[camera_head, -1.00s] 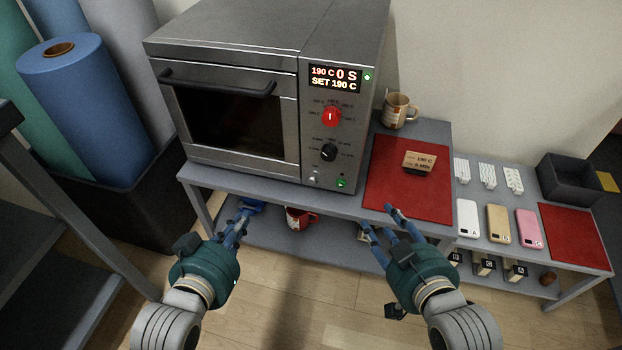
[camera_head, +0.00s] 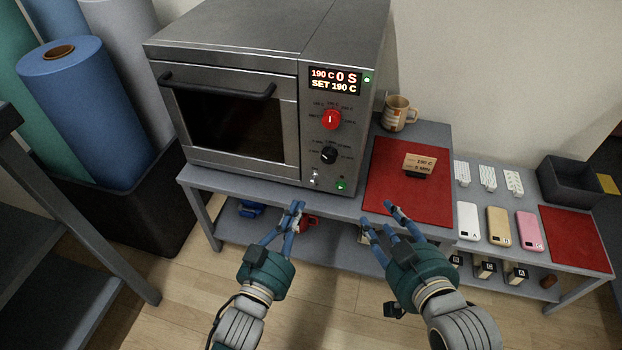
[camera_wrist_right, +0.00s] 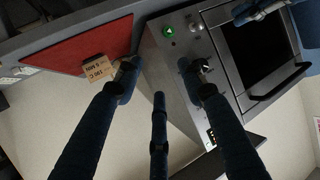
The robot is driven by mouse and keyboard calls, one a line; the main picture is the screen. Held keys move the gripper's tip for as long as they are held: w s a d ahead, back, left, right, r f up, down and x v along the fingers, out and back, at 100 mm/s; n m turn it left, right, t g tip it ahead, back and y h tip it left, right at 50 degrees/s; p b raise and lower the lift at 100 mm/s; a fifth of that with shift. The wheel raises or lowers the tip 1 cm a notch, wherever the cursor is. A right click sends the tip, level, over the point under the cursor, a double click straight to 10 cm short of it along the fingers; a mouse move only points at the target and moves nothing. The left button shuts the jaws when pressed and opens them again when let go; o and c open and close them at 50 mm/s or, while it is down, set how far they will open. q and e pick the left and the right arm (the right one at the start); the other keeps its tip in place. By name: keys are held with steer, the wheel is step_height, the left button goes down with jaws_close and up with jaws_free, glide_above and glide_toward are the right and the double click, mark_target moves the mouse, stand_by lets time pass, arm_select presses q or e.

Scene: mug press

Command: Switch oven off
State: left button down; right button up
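The grey oven (camera_head: 250,60) stands on the table. Its lit display (camera_head: 335,80) reads 190 C, 0 S, SET 190 C. Below are a red knob (camera_head: 331,119), a black knob (camera_head: 329,155), a small metal toggle switch (camera_head: 315,178) and a lit green lamp (camera_head: 341,186). The lamp also shows in the right wrist view (camera_wrist_right: 169,31). My left gripper (camera_head: 297,207) has its fingertips together, below and left of the switch, apparently empty. My right gripper (camera_head: 378,215) is open and empty in front of the red mat; its spread fingers show in the right wrist view (camera_wrist_right: 160,80).
A red mat (camera_head: 385,190) holds a small sign (camera_head: 419,163). A patterned mug (camera_head: 398,112) stands behind it. A red mug (camera_head: 310,222) on the lower shelf is partly hidden by my left gripper. Several phones (camera_head: 498,224) lie on the right table.

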mark_target(313, 181)
arm_select(q)
steer(key=b+x, duration=0.2)
steer(key=x, duration=0.7)
steer(key=shift+w+d+b, duration=0.1)
steer(key=shift+w+b, duration=0.2)
steer(key=shift+w, duration=0.1)
arm_select(e)
step_height(313, 181, up, 14)
steer(key=w+a+t+y, duration=0.2)
steer(key=t, duration=0.4)
steer(key=shift+f+t, duration=0.15)
steer(key=shift+t, duration=0.25)
steer(key=shift+a, duration=0.1)
